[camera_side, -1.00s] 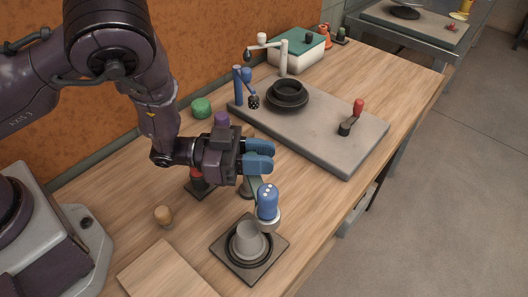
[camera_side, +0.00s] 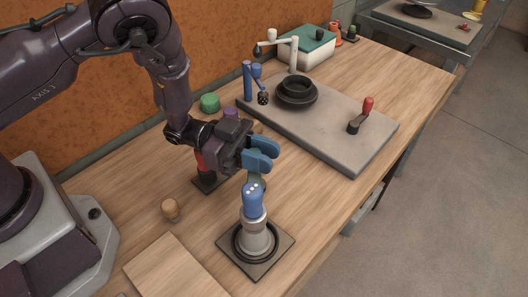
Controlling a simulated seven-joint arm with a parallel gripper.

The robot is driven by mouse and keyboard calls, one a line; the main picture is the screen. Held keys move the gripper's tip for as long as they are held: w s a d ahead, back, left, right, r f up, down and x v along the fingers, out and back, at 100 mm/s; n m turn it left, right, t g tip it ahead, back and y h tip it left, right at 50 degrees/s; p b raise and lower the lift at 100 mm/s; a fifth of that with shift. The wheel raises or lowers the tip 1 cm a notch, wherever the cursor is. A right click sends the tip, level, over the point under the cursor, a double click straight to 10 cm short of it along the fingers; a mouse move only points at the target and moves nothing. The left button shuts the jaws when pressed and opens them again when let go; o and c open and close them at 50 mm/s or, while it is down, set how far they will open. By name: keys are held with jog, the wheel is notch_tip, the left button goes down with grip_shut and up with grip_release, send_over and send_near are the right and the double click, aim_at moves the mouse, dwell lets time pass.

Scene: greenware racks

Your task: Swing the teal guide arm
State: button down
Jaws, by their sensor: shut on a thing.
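The guide arm (camera_side: 256,181) shows as a short grey-green piece just below my fingers, mostly hidden by them. My gripper (camera_side: 264,156) is shut on it, with its two blue fingers close together. A blue knob (camera_side: 253,200) with white dots and a grey collar stands at the near end of the arm. The knob is upright above a grey cup (camera_side: 257,240), which sits in a black ring on a dark square plate (camera_side: 257,271). I cannot tell whether collar and cup touch. The arm's post is hidden behind my gripper.
A red and black stand (camera_side: 206,180) is just left of my gripper. A wooden knob (camera_side: 170,210) and a pale board (camera_side: 172,268) lie at lower left. Behind are green (camera_side: 210,102) and purple (camera_side: 231,113) pieces and a grey slab (camera_side: 340,145). The right bench edge is clear.

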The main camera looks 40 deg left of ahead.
jog(key=c, duration=0.9)
grip_release()
jog(key=shift+a, duration=0.1)
